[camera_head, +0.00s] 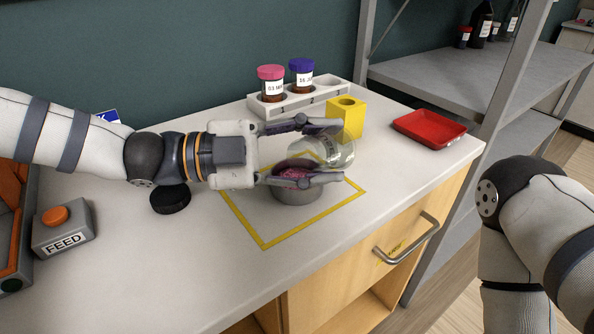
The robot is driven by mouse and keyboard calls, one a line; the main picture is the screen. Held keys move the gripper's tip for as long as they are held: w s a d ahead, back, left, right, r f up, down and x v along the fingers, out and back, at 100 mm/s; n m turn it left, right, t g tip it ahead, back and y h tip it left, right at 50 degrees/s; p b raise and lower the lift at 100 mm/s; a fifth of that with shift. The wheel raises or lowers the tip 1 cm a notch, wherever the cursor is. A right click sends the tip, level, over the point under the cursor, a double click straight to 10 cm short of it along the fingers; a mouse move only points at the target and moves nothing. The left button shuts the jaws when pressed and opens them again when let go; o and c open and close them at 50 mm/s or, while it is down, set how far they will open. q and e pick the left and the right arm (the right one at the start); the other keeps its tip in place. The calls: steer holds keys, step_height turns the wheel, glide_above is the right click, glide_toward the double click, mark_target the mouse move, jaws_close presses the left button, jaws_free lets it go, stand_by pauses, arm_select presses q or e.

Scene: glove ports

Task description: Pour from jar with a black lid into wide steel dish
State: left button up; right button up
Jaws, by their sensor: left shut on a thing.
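My left gripper (335,153) is shut on a clear jar (338,150). The jar is tipped well over from upright, above the wide steel dish (297,194). The jar has no lid on. Pink-purple material (293,172) shows at the dish's opening, below the jar's left part; how much is left in the jar is unclear. A black lid (170,199) lies on the counter left of the dish. The gripper's lower finger hides part of the dish's rim. My right arm (540,220) shows at the right, but its gripper is out of view.
A yellow outline (265,246) surrounds the dish on the white counter (150,270). Behind stand a rack (330,98) with pink-lidded (271,82) and purple-lidded (302,74) jars and a yellow block (346,117). A red tray (429,128) is at right, a FEED button box (62,230) at left.

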stand_by(0.3)
arm_select(q)
steer(key=shift+s+d+r+m+y+p, duration=0.25)
steer(key=shift+s+m+y+p, duration=0.25)
steer(key=shift+m, duration=0.4)
steer(key=shift+f, duration=0.2)
steer(key=shift+s+d+m+t+y+p, duration=0.15)
steer(key=shift+m+t+y+p, duration=0.15)
steer(key=shift+m+p, duration=0.25)
steer(key=shift+s+d+f+m+y, duration=0.1)
steer(key=shift+s+f+m+y, duration=0.1)
steer(key=shift+f+m+y, duration=0.3)
steer(key=shift+d+f+m, duration=0.1)
steer(key=shift+f+m, duration=0.2)
steer(key=shift+m, duration=0.05)
steer(key=shift+s+d+f+m+t+y, duration=0.15)
steer(key=shift+s+f+m+t+y, duration=0.1)
steer(key=shift+f+m+t+y, duration=0.4)
arm_select(e)
steer(key=w+r+t, duration=0.1)
steer(key=w+r, duration=0.1)
steer(key=shift+w+r, duration=0.3)
steer(key=shift+w, duration=0.1)
